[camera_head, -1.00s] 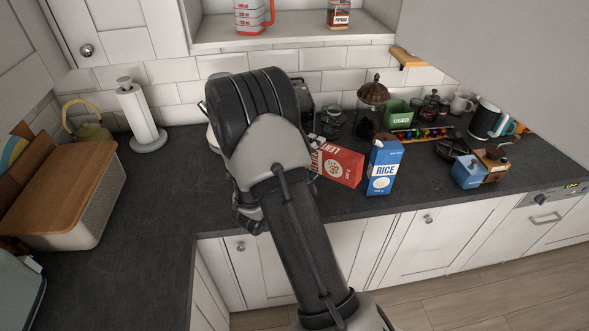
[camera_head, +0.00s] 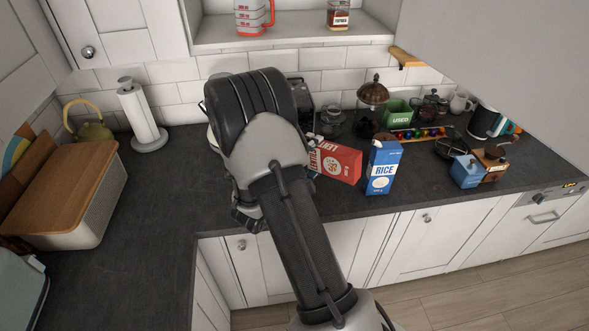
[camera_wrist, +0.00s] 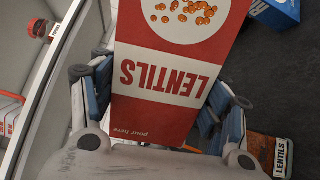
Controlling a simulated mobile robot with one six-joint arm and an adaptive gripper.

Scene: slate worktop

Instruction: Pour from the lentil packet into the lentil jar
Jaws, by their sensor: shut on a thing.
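The red and white lentil packet (camera_head: 338,163) is tilted far over in the head view, its printed face showing. In the wrist view the packet (camera_wrist: 165,75) fills the middle, its lettering upside down and its "pour here" end towards the bottom. My gripper (camera_wrist: 160,92) has a finger on each side of it and is shut on it. In the head view my arm hides the gripper's fingers. The lentil jar (camera_wrist: 268,152), with a LENTILS label and orange-brown contents, shows at the lower right of the wrist view, apart from the packet. I cannot make out this jar in the head view.
A blue rice box (camera_head: 383,167) stands just right of the packet. Glass jars (camera_head: 331,122) and a green USED bin (camera_head: 397,112) stand behind. A paper towel roll (camera_head: 141,115) and a bread box (camera_head: 62,195) are at left. The worktop (camera_head: 150,220) between them and my arm is clear.

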